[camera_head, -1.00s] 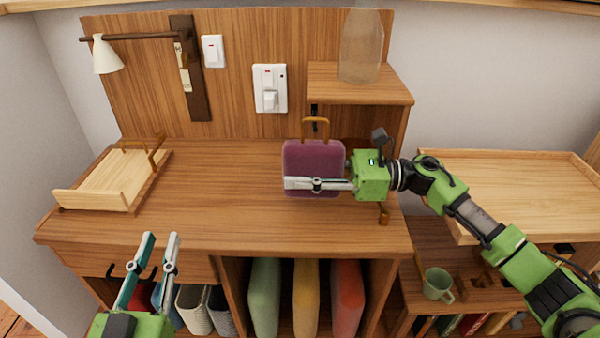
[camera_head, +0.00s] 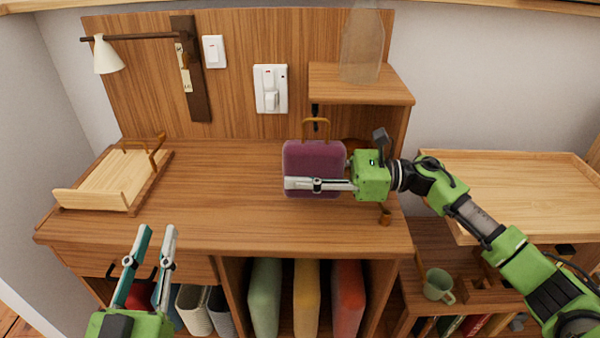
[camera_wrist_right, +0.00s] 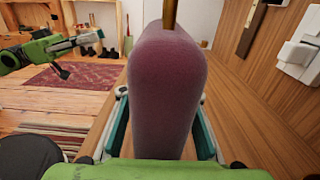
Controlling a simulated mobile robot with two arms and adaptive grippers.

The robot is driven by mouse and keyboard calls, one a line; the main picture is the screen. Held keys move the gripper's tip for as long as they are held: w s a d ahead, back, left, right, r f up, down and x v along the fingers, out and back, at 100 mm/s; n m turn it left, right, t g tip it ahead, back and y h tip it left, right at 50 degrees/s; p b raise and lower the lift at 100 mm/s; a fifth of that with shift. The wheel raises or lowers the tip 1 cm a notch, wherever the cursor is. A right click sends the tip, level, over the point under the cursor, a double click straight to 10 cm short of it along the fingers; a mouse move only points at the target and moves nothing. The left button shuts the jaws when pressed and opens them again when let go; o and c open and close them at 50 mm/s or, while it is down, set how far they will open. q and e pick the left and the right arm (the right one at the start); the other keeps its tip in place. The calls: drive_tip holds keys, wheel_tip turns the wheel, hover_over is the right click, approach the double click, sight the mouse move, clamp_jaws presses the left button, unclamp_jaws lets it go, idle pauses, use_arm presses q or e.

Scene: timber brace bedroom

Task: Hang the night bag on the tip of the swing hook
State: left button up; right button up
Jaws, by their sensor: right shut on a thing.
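The night bag (camera_head: 314,160) is a purple, rounded bag with a tan handle (camera_head: 316,122) standing up from its top. It is upright in front of the back of the desk. My right gripper (camera_head: 318,185) is shut on its body, one finger along its near face. In the right wrist view the bag (camera_wrist_right: 165,85) sits between both fingers. I cannot surely pick out the swing hook. A small dark fitting (camera_head: 315,111) shows under the wall shelf behind the handle, and a brown peg (camera_head: 385,216) is at the desk's right front. My left gripper (camera_head: 156,232) is open and empty before the desk.
A wooden tray (camera_head: 68,196) stands at the desk's left. A lamp (camera_head: 105,56) hangs from a wall bar at upper left. A glass vessel (camera_head: 361,45) stands on the wall shelf (camera_head: 350,82). A green mug (camera_head: 438,284) is lower right. The desk's middle is clear.

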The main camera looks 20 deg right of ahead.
drive_tip(key=shift+s+f, duration=0.1)
drive_tip(key=shift+f, duration=0.5)
drive_tip(key=o, duration=1.3)
drive_tip(key=shift+s+d, duration=0.1)
drive_tip(key=shift+d, duration=0.4)
drive_tip(key=v, duration=1)
drive_tip(key=shift+r, duration=0.35)
drive_tip(key=shift+s+d+r, duration=0.1)
drive_tip(key=shift+d+r, duration=0.1)
drive_tip(key=shift+d, duration=0.35)
